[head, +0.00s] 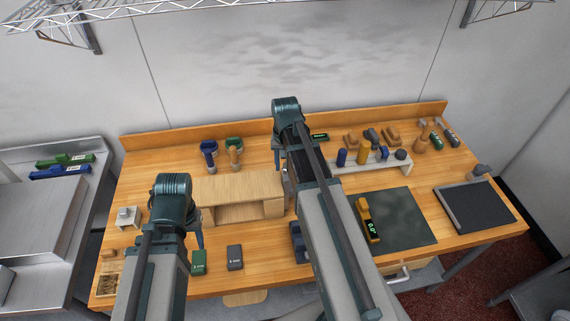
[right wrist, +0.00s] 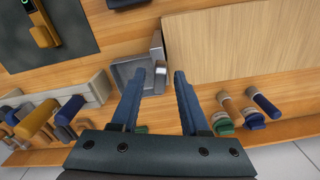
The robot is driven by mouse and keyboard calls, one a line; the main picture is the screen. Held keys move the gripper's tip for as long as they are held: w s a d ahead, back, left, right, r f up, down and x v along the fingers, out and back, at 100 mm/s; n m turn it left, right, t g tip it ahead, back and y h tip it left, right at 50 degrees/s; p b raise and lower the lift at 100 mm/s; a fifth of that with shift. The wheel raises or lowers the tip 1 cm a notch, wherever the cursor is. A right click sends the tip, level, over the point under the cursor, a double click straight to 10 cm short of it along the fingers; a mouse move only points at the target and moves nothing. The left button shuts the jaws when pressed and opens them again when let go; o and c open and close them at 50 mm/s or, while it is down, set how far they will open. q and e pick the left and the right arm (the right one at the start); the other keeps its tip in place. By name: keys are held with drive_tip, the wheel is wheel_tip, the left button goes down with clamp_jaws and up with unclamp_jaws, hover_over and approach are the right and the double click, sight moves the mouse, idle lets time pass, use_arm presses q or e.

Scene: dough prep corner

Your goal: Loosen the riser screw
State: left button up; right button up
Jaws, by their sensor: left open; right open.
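The wooden riser (head: 240,188) stands mid-bench; its pale top fills the upper right of the right wrist view (right wrist: 235,42). A grey metal bracket (right wrist: 130,72) with a short round metal piece (right wrist: 161,72), seemingly the riser screw, sits at the riser's end. My right gripper (right wrist: 157,80) is open, its two blue fingers spread with the round piece between their tips in the picture; I cannot tell whether they touch it. In the head view the right gripper (head: 279,160) is partly hidden behind its arm. My left gripper (head: 199,239) is open and empty near the riser's front left.
Green (head: 198,262) and dark (head: 235,258) blocks lie in front of the riser. A rack of coloured handles (head: 363,155) stands back right. A dark mat (head: 405,220) holds a yellow device (head: 367,219).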

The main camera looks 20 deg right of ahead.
sight(285, 165)
wheel_tip(285, 165, up, 7)
drive_tip(key=p, duration=0.6)
drive_tip(key=shift+f, duration=0.25)
drive_tip(key=shift+f, duration=0.1)
drive_tip(key=s+a+f+n+b, duration=0.5)
drive_tip(key=s+a+f+b, duration=0.2)
drive_tip(key=a, duration=0.4)
drive_tip(key=s+a+f+n+h+b, duration=0.1)
drive_tip(key=s+a+f+n+b, duration=0.4)
drive_tip(key=s+a+f+b, duration=0.2)
drive_tip(key=a+f+b, duration=0.2)
drive_tip(key=a+b, duration=0.1)
drive_tip(key=shift+s+a+f, duration=0.35)
drive_tip(key=shift+a+f, duration=0.05)
